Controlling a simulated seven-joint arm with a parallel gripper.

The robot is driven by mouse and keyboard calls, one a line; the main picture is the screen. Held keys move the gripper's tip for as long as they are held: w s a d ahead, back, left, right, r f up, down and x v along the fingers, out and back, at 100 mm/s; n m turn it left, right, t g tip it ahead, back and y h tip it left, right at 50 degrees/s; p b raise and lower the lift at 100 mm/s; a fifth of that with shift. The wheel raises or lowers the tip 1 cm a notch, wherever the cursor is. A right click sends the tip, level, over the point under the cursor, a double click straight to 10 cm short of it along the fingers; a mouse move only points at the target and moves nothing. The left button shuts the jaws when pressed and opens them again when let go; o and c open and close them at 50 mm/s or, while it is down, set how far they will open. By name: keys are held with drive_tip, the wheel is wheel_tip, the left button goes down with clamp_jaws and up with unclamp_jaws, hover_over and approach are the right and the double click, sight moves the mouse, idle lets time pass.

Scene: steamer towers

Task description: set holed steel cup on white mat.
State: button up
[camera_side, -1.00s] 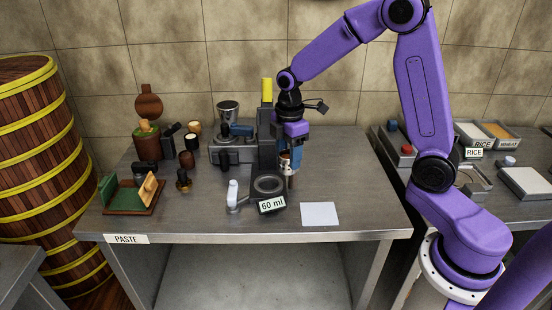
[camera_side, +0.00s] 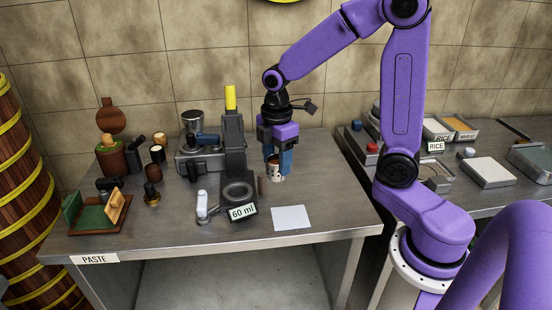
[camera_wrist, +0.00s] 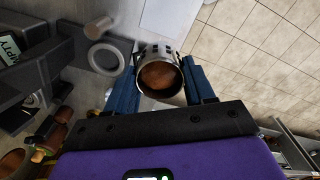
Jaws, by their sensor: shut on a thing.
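The holed steel cup (camera_side: 277,177) is held between the blue fingers of my gripper (camera_side: 278,165). The wrist view shows the cup (camera_wrist: 146,56) as a steel cylinder with small dark holes and brown contents, a blue finger on each side of my gripper (camera_wrist: 160,88). In the side view the fingers hide much of the cup, and I cannot tell its exact height above the table. The white mat (camera_side: 291,218) lies flat and bare near the front edge, in front and slightly right of the cup. Part of the mat (camera_wrist: 171,14) shows at the top of the wrist view.
A small brown cylinder (camera_side: 262,186) stands just left of the cup. A grinder (camera_side: 193,130) stands behind. The table right of the mat is clear.

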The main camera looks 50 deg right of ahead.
clamp_jaws()
drive_tip(key=s+d+f, duration=0.3)
drive_tip(key=f, duration=0.4)
drive_tip(key=shift+f, duration=0.35)
drive_tip(key=shift+s, duration=0.1)
drive_tip(key=shift+f, duration=2.95)
drive_tip(key=shift+f, duration=0.5)
drive_tip(key=o, duration=1.1)
unclamp_jaws()
